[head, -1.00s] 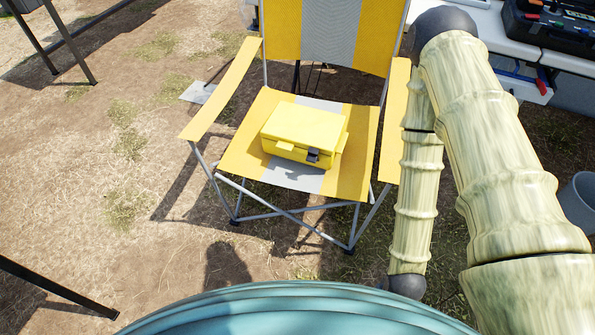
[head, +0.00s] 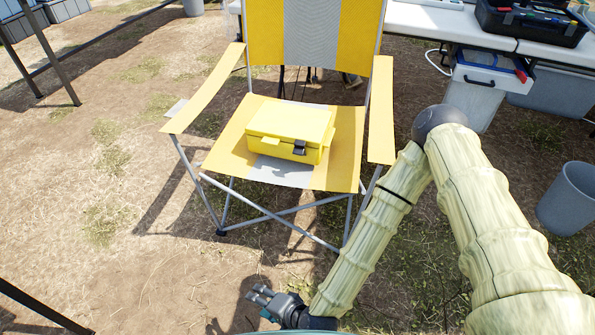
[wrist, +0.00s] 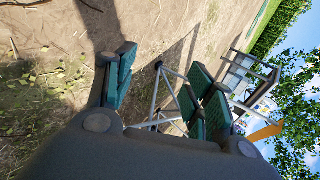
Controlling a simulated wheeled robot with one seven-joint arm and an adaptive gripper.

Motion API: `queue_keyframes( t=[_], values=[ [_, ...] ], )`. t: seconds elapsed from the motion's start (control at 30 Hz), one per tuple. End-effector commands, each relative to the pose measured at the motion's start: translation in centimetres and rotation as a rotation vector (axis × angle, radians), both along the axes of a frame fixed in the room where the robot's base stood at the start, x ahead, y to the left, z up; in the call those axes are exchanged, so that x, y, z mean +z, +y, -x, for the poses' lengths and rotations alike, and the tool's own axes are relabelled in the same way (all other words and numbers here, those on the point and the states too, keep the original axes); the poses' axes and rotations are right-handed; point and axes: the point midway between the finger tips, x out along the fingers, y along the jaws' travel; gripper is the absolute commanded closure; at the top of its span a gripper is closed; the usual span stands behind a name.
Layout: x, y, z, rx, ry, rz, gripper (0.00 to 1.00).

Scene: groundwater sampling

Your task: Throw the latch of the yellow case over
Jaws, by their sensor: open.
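The yellow case (head: 285,132) sits closed on the seat of a yellow and grey folding chair in the head view. Its dark latch (head: 299,148) is on the front face, toward me; its exact position is too small to tell. My gripper (head: 260,294) is low at the bottom of the head view, in front of and below the chair, well apart from the case. In the wrist view its two green-padded fingers (wrist: 165,95) are spread with nothing between them. The case is not visible in the wrist view.
The chair's armrests (head: 381,112) rise on both sides of the case. A white table (head: 440,22) with a dark toolbox (head: 532,20) stands at the back right. A grey bin (head: 568,198) stands at the right. The ground before the chair is mostly clear.

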Motion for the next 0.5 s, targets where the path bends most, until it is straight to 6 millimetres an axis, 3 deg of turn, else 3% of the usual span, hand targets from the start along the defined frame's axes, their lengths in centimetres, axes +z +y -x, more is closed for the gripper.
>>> queue_keyframes(
  t=[0.03,0.1,0.23,0.37,0.5],
  values=[
    [-1.0,2.1,-1.5,-0.062,-0.012,-0.087,0.46],
    [0.0,4.7,-3.7,-0.154,-0.028,-0.220,0.46],
    [2.2,8.1,-8.3,-0.326,-0.053,-0.470,0.46],
    [4.7,9.4,-13.1,-0.499,-0.076,-0.729,0.46],
    [7.4,8.5,-18.3,-0.677,-0.107,-1.013,0.46]
  ],
)
